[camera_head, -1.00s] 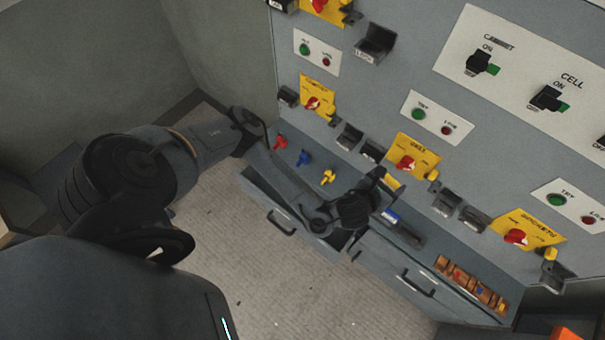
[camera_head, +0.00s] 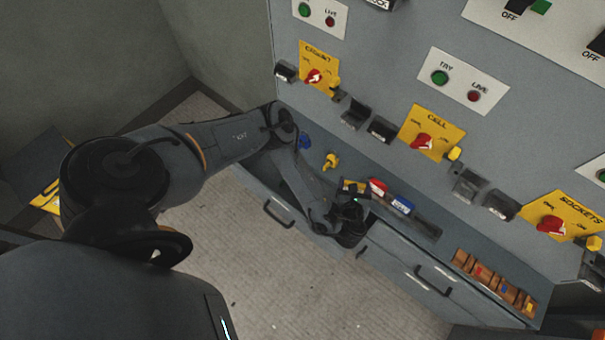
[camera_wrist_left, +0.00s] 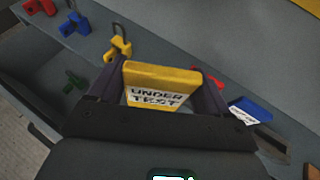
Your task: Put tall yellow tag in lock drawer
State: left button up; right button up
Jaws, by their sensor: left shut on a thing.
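My left gripper (camera_head: 352,190) is shut on the tall yellow tag (camera_wrist_left: 160,82), which reads "UNDER TEST" in the left wrist view. The tag stands between the two fingers; in the head view only a small yellow part (camera_head: 350,185) shows. The gripper is above the edge of the left drawer (camera_head: 300,222), which is pulled open. My arm hides much of its inside in the head view. In the left wrist view a green lock (camera_wrist_left: 75,80) lies in this drawer. My right gripper is not in view.
A red tag (camera_head: 377,187) and a blue tag (camera_head: 402,204) stand on the ledge right of the gripper. Blue (camera_head: 305,141) and yellow (camera_head: 331,161) padlocks stand behind my arm. A right drawer front (camera_head: 435,285) and an orange-brown compartment row (camera_head: 495,283) lie farther right.

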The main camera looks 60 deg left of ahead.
pick_arm(q)
jog(key=s+a+f+n+g+y+b, duration=0.1)
jog(key=s+a+f+n+g+b, duration=0.3)
jog(key=f, duration=0.5)
jog(key=s+a+f+n+g+y+b, duration=0.1)
jog(key=s+a+f+g+y+b, duration=0.1)
jog(key=f+b, duration=0.55)
jog(key=s+a+f+n+g+b, duration=0.1)
jog(key=a+f+n+g+b, duration=0.1)
jog(key=a+f+b, duration=0.2)
jog(key=s+a+f+n+g+h+b, duration=0.1)
jog(key=s+a+f+n+g+b, duration=0.1)
jog(key=a, duration=0.4)
jog(key=s+a+f+n+g+b, duration=0.1)
jog(key=a+f+n+g+b, duration=0.2)
jog(key=a+f+b, duration=0.2)
jog(key=shift+s+a+f+n+b, duration=0.1)
jog(key=shift+s+f+n+b, duration=0.2)
jog(key=shift+f+b, duration=1.1)
jog(key=shift+f, duration=0.15)
jog(key=shift+f, duration=0.1)
jog(key=o, duration=1)
jog(key=shift+c, duration=0.2)
